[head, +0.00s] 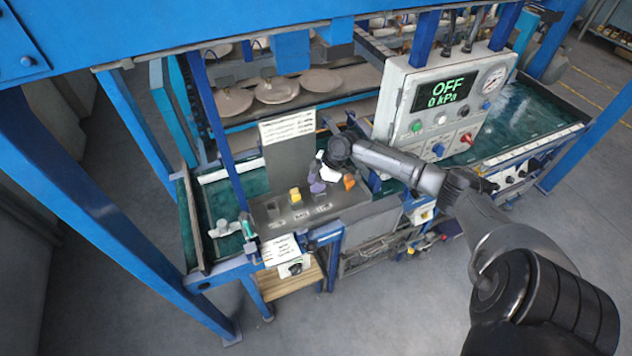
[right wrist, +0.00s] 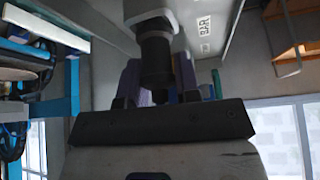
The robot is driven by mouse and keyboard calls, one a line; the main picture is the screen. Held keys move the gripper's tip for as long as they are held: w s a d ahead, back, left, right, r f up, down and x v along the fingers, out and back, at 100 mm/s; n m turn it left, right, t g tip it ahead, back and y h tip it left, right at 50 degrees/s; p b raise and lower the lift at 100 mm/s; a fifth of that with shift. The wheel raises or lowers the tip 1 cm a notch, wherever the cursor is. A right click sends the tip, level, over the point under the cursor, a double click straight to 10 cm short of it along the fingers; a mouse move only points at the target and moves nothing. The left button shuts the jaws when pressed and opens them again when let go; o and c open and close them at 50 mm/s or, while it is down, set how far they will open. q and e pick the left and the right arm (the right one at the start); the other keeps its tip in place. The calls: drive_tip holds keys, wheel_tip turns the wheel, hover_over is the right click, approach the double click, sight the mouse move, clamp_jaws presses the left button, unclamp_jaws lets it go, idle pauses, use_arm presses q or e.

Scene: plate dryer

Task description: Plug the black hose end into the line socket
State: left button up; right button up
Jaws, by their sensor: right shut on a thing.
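My right gripper (head: 325,173) is over the right part of the grey socket block (head: 272,208) in the head view. In the right wrist view the gripper (right wrist: 158,88) is shut around a black cylindrical piece (right wrist: 155,55), which looks like the black hose end. The piece's far end meets or overlaps a light grey part (right wrist: 150,8); I cannot tell whether it is seated in it. The line socket cannot be told apart for sure, because the labels are too small and the gripper covers part of the block. My left gripper is not in view.
Yellow (head: 295,194) and orange (head: 349,182) pieces stand on the block close to the gripper. A control box (head: 445,100) reading OFF and 0 kPa stands to the right. Blue frame posts (head: 215,120) rise on the left.

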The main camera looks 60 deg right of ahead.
drive_tip(key=o, duration=1)
drive_tip(key=shift+r, duration=0.1)
